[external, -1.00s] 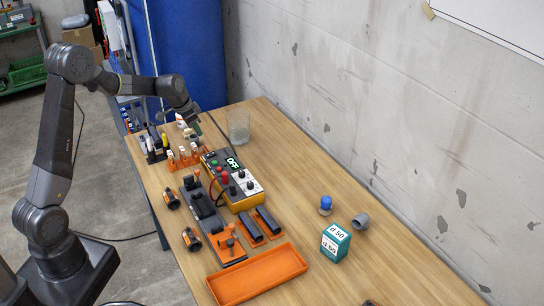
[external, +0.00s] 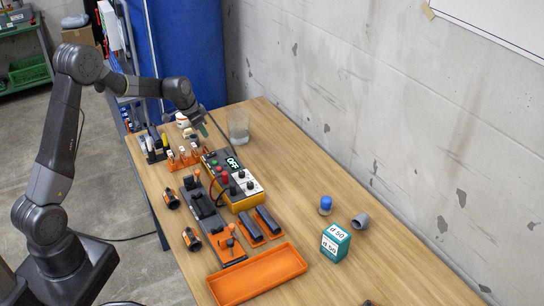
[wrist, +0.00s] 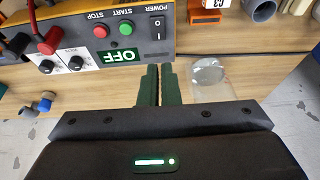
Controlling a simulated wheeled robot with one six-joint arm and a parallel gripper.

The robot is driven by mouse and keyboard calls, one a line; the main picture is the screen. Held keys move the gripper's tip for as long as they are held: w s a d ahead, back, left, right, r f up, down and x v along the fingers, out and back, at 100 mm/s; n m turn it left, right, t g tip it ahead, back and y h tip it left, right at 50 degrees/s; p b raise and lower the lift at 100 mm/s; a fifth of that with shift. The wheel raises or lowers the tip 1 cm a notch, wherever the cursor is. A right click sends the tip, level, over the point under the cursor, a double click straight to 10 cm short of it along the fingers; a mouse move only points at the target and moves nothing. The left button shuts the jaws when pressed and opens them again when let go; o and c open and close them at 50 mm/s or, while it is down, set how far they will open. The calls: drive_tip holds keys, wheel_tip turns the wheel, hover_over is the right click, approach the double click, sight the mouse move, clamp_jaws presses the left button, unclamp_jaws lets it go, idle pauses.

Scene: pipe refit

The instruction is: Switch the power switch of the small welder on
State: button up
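The small welder (external: 243,201) is a yellow and grey box on the wooden table, with its display reading OFF (external: 233,163). In the wrist view its panel shows upside down: the OFF display (wrist: 120,57), the red STOP button (wrist: 100,30), the green START button (wrist: 126,27) and the black power switch (wrist: 158,27) marked O and I. My gripper (wrist: 158,72) has dark green fingers close together with nothing between them. The fingertips appear near the panel's switch end, apart from the switch. In the external view my gripper (external: 203,128) is above the welder's far end.
A clear glass container (external: 238,127) stands close beyond the welder. Orange racks (external: 182,160) with small parts and a dark clamp fixture (external: 215,225) lie beside it. An orange tray (external: 258,277) and a teal box (external: 335,243) are nearer. The table's right side is mostly clear.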

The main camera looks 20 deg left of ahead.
sight(209, 155)
drive_tip(key=o, duration=0.7)
drive_tip(key=shift+o, duration=0.2)
drive_tip(key=shift+d+r, duration=0.15)
drive_tip(key=shift+r, duration=0.05)
drive_tip(key=f+g+y, duration=0.1)
drive_tip(key=f, duration=0.2)
drive_tip(key=f+g+y+p, duration=0.1)
drive_tip(key=f, duration=0.2)
drive_tip(key=f+p, duration=0.1)
drive_tip(key=f, duration=0.3)
drive_tip(key=shift+w+d+g+y, duration=0.25)
drive_tip(key=shift+w+g+y, duration=0.05)
drive_tip(key=shift+g+y, duration=0.1)
drive_tip(key=shift+c, duration=0.4)
